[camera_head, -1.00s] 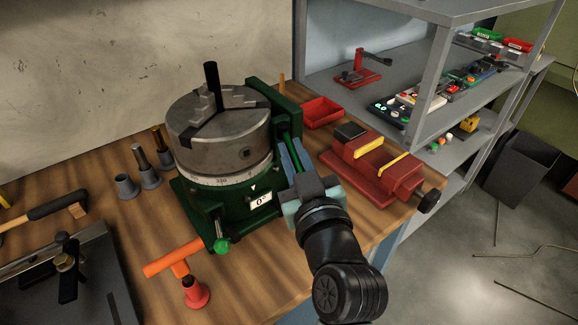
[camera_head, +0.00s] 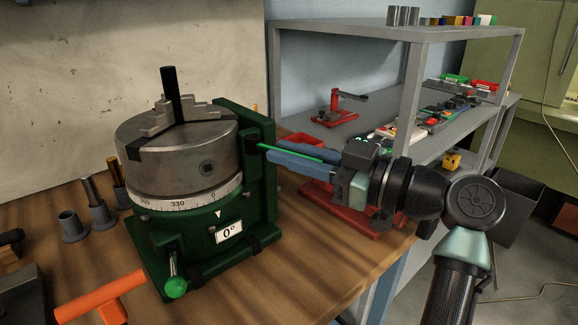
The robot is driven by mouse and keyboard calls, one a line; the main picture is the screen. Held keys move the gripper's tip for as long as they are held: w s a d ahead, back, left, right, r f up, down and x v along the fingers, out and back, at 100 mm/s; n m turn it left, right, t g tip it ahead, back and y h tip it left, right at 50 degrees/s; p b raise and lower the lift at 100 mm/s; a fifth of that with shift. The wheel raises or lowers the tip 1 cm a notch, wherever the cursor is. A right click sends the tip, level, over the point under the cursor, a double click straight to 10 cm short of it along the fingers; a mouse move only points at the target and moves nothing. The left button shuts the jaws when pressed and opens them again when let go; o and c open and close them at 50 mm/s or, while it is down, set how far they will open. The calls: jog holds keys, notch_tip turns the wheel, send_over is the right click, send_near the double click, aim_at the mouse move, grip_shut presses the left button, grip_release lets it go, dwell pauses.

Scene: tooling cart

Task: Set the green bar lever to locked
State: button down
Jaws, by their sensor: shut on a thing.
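The green bar lever (camera_head: 291,152) is a thin bright green bar. It sticks out to the right from the dark green upright at the right side of the rotary table (camera_head: 200,232). My gripper (camera_head: 270,151) reaches in from the right, with its blue fingers on either side of the bar, shut on it. The bar lies nearly level, tilting slightly down to the right.
A grey chuck (camera_head: 178,150) with a black rod tops the rotary table. A green-knobbed lever (camera_head: 176,288) is at its front. A red vise (camera_head: 340,208) sits under my gripper. An orange-handled tool (camera_head: 100,296) lies front left. Grey shelves (camera_head: 395,36) stand behind.

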jog(key=shift+w+d+n+g, duration=0.1)
jog(key=shift+n+g, duration=0.2)
jog(key=shift+g, duration=0.1)
jog(key=c, duration=0.9)
grip_release()
jog(key=shift+w, duration=0.1)
jog(key=v, duration=1.3)
jog(key=shift+f, duration=0.3)
